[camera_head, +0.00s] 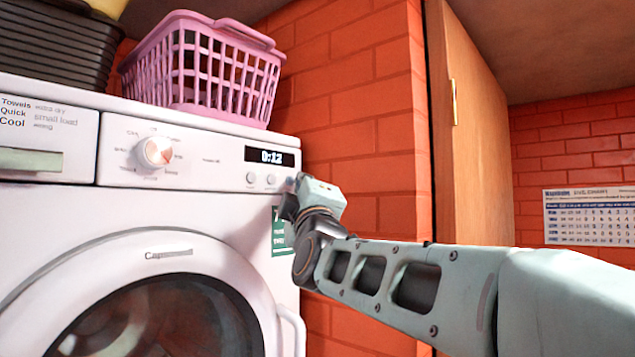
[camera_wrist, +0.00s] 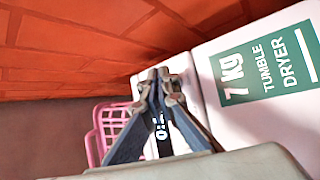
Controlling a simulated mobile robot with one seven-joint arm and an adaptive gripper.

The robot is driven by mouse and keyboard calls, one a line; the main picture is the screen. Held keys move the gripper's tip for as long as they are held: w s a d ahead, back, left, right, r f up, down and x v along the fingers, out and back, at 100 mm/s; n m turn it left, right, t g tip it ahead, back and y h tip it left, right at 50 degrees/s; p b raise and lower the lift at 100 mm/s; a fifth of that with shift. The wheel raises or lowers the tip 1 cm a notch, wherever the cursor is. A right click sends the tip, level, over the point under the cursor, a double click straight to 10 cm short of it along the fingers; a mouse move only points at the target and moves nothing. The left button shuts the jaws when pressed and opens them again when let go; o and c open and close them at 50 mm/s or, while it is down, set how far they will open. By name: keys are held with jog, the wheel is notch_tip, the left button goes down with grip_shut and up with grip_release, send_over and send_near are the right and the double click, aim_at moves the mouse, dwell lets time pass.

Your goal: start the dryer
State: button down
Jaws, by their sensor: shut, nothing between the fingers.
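The white dryer (camera_head: 217,217) stands at the left, with its round door below and a control panel on top. The panel has a dial (camera_head: 155,152), a lit display (camera_head: 270,156) reading 0:12, and two small round buttons (camera_head: 251,178) under the display. My gripper (camera_head: 297,183) is at the panel's right end, just right of the buttons. In the wrist view my gripper (camera_wrist: 158,76) has its fingertips together and empty. Part of the display (camera_wrist: 161,135) shows between the fingers. I cannot tell whether the fingertips touch the panel.
A pink basket (camera_head: 205,70) and a dark crate (camera_head: 62,45) sit on top of the dryer. A green "7 kg tumble dryer" label (camera_wrist: 262,75) is on its front. A red brick wall (camera_head: 365,110) stands close on the right, then a wooden door (camera_head: 475,140).

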dwell(0.4)
jog(key=shift+w+a, duration=0.3)
jog(key=shift+a, duration=0.05)
